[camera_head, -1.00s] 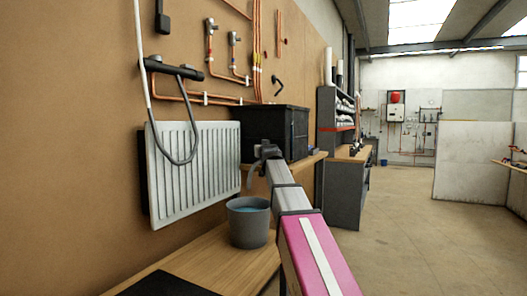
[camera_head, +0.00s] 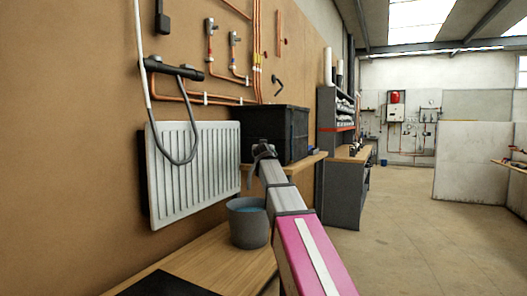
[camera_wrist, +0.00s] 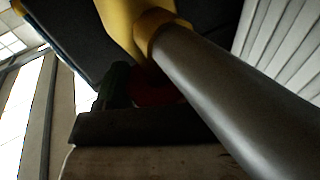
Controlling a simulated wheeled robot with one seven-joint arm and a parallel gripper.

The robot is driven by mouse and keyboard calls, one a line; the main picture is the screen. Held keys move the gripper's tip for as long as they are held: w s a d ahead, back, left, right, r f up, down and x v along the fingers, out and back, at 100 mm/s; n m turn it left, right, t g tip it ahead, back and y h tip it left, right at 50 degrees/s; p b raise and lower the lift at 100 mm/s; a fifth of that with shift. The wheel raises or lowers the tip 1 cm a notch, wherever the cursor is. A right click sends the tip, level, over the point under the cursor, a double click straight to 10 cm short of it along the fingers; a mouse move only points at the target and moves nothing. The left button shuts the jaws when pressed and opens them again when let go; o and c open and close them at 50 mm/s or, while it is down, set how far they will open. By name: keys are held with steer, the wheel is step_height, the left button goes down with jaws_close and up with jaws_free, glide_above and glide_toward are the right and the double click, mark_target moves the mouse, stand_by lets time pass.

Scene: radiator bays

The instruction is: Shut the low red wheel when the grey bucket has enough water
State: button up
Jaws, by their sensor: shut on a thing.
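The grey bucket (camera_head: 240,232) stands upright on the wooden bench beneath my gripper, with blue water (camera_head: 250,210) visible below its rim. My gripper (camera_head: 263,152) is at the radiator's right edge, in front of the black crate. In the wrist view, a small part of the red wheel (camera_wrist: 150,88) shows beside the dark jaw parts (camera_wrist: 135,125), below a yellow body (camera_wrist: 125,20). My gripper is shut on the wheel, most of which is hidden. A dark grey pipe (camera_wrist: 230,95) runs from the yellow body to the lower right. No water stream can be made out.
A white radiator (camera_head: 190,170) hangs on the brown board to the left. The black crate (camera_head: 285,130) sits on a shelf behind my gripper. A dark flat thing (camera_head: 165,285) lies on the near bench. The floor to the right is clear.

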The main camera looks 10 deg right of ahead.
steer(key=o, duration=0.9)
steer(key=shift+o, duration=0.2)
steer(key=s+a, duration=0.2)
steer(key=s, duration=0.8)
steer(key=shift+s, duration=0.35)
